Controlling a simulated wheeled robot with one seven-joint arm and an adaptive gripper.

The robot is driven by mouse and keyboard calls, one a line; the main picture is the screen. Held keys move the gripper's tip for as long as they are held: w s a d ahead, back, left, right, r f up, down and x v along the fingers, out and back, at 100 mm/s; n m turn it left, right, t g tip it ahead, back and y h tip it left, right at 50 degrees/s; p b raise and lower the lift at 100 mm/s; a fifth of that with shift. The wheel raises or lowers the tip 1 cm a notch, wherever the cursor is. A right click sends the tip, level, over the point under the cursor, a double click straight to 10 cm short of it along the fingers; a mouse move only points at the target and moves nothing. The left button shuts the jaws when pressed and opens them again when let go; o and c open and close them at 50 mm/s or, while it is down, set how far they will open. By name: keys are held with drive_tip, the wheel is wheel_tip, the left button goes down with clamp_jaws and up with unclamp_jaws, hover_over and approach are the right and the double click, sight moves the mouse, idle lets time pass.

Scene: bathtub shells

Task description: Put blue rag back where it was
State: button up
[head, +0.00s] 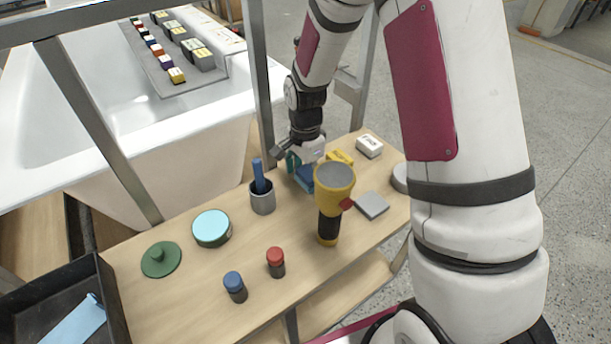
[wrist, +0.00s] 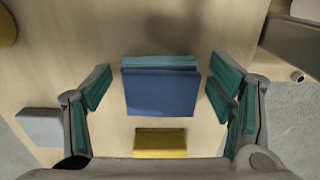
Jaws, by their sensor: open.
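A dark blue folded, block-like thing (wrist: 161,94), probably the blue rag, lies on the wooden shelf, with a teal one (wrist: 160,62) along its far edge in the wrist view. It shows partly in the head view (head: 306,175), behind the flashlight. My gripper (wrist: 160,90) is open above it, with teal-padded fingers at both sides and gaps visible. The gripper is also in the head view (head: 300,163), over the back of the shelf. A light blue flat piece, perhaps cloth, (head: 77,322) lies in the black tray (head: 112,300) at bottom left.
A yellow-black flashlight (head: 327,222) stands in front of my gripper. A grey cup (head: 262,202) with a blue handle is to the left. A yellow folded piece (wrist: 160,142), grey block (head: 373,205) and white box (head: 369,146) are nearby. A metal post (head: 259,75) rises behind.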

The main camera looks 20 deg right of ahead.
sight(303, 173)
wheel_tip(303, 173, up, 14)
drive_tip(key=f+p, duration=0.1)
drive_tip(key=p, duration=0.2)
drive_tip(key=s+r+n, duration=0.3)
drive_tip(key=s+r, duration=0.3)
drive_tip(key=r, duration=0.3)
drive_tip(key=s+r+n, duration=0.2)
drive_tip(key=s+n, duration=0.2)
drive_tip(key=s, duration=0.5)
drive_tip(key=s+r+n+t, duration=0.1)
drive_tip(key=s+n, duration=0.3)
drive_tip(key=s, duration=0.5)
drive_tip(key=s+r+n, duration=0.3)
drive_tip(key=s+n, duration=0.1)
drive_tip(key=s, duration=0.5)
drive_tip(key=shift+r, duration=0.1)
wheel_tip(303, 173, up, 15)
drive_tip(key=t+p, duration=0.3)
drive_tip(key=p, duration=1)
